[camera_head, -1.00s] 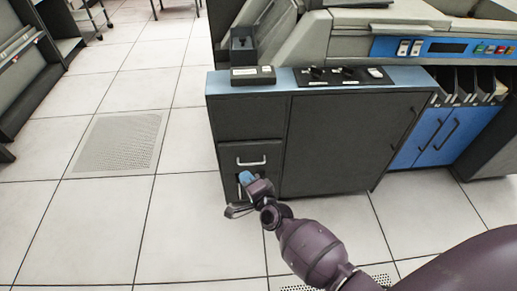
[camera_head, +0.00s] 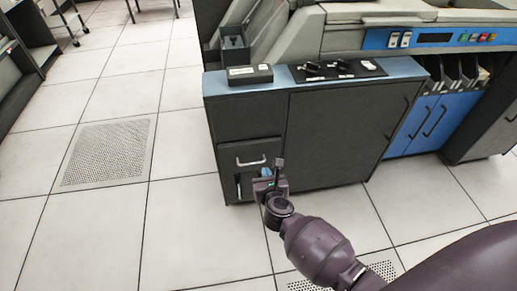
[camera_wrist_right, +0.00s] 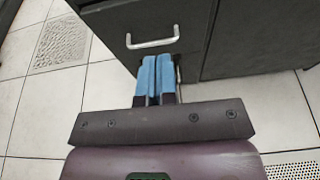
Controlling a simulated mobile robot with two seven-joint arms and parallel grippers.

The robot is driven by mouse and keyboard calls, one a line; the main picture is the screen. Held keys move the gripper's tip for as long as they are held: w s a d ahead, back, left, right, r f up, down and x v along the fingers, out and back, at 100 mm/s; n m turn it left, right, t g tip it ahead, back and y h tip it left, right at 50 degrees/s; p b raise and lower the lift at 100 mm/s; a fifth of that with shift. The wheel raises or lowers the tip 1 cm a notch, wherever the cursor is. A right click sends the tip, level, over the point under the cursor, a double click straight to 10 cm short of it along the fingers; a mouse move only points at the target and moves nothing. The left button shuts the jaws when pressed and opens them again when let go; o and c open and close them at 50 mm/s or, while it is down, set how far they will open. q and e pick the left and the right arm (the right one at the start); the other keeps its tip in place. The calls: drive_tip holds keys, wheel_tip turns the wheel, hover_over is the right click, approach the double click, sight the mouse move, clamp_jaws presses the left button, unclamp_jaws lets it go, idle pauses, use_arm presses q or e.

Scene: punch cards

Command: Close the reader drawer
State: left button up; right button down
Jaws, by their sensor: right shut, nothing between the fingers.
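The dark reader cabinet (camera_head: 335,135) stands in the middle of the head view. At its lower left is a drawer front (camera_head: 232,152) with a pale bar handle (camera_head: 250,161). The handle also shows in the right wrist view (camera_wrist_right: 152,43). The drawer front looks about flush; I cannot tell whether a small gap remains. My right gripper (camera_head: 265,173) is low, just right of and below the handle. In the wrist view its blue fingers (camera_wrist_right: 155,75) are together, empty, pointing at the cabinet below the handle. Contact is unclear. My left gripper is out of view.
A lower panel (camera_head: 229,188) with a pale upright bar lies under the drawer. A small box (camera_head: 250,74) and a black control panel (camera_head: 337,70) sit on the blue top. Blue doors (camera_head: 420,130) stand at right. The tiled floor (camera_head: 180,235) is clear at left.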

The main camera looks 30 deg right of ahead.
drive_tip(key=b, duration=0.3)
approach(257, 142)
wheel_tip(257, 142, down, 4)
drive_tip(key=w, duration=0.3)
drive_tip(key=w+d, duration=0.1)
drive_tip(key=w, duration=0.1)
drive_tip(key=shift+d+r, duration=0.2)
drive_tip(key=shift+r, duration=0.05)
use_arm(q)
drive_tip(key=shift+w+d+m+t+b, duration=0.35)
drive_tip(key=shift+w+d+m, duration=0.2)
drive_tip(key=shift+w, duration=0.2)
use_arm(e)
drive_tip(key=shift+w+d+r, duration=0.15)
drive_tip(key=shift+w+d, duration=0.05)
drive_tip(key=shift+w, duration=0.4)
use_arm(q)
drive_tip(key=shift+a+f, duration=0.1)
use_arm(e)
drive_tip(key=shift+w, duration=0.2)
drive_tip(key=shift+w+d, duration=0.2)
drive_tip(key=shift+w, duration=0.5)
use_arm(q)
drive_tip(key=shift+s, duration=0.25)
use_arm(e)
drive_tip(key=shift+w+d+r, duration=0.15)
drive_tip(key=shift+r, duration=0.1)
drive_tip(key=shift+r, duration=0.1)
